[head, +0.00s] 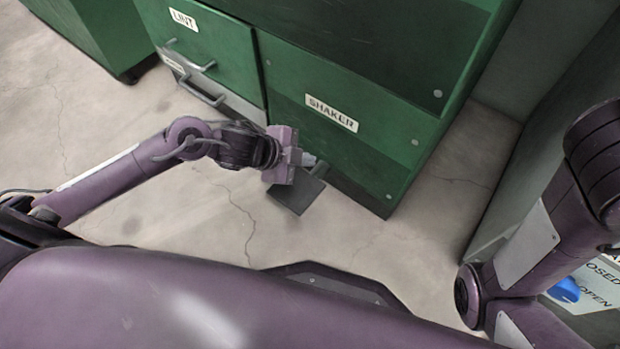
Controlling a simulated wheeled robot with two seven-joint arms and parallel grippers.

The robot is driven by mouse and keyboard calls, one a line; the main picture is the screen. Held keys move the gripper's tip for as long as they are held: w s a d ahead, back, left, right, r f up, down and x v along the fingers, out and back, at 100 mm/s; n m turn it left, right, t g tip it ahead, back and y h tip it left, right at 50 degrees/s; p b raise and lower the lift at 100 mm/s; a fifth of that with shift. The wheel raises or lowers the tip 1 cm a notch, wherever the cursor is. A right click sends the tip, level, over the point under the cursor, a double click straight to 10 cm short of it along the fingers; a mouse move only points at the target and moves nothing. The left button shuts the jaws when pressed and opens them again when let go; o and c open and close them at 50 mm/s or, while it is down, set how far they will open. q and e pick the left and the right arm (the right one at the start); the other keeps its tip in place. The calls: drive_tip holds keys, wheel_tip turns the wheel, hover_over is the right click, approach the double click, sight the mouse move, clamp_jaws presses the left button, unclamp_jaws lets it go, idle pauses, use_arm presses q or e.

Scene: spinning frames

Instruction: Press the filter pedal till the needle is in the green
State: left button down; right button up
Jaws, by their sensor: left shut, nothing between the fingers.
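A flat dark grey pedal (299,194) juts out low from the front of a green cabinet (370,95), under a panel with a SHAKER label (331,113). My left gripper (312,161) is shut and empty, just above the pedal's inner part. I cannot tell whether it touches the pedal. The gripper hides part of where the pedal meets the cabinet. No gauge or needle shows in this view. My right arm comes in at the right edge, but its gripper is out of view.
Left of the SHAKER panel is a drawer with a LINT label (184,19) and grey bar handles (190,57). At the lower right, a blue part (566,290) sits by a CLOSED/OPEN sign (597,287). The cracked pale floor (190,215) before the cabinet is clear.

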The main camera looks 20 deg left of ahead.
sight(309, 173)
use_arm(q)
drive_tip(key=shift+f+b, duration=0.3)
drive_tip(key=shift+f, duration=0.55)
drive_tip(key=shift+f, duration=0.1)
idle(1.4)
drive_tip(key=shift+f, duration=0.35)
drive_tip(key=shift+s+f+b, duration=0.15)
drive_tip(key=shift+f+b, duration=0.35)
drive_tip(key=shift+f, duration=0.6)
idle(1.2)
wheel_tip(309, 173, up, 2)
drive_tip(key=p, duration=0.2)
drive_tip(key=shift+r+p, duration=0.15)
drive_tip(key=shift+p, duration=0.15)
drive_tip(key=shift+r, duration=0.3)
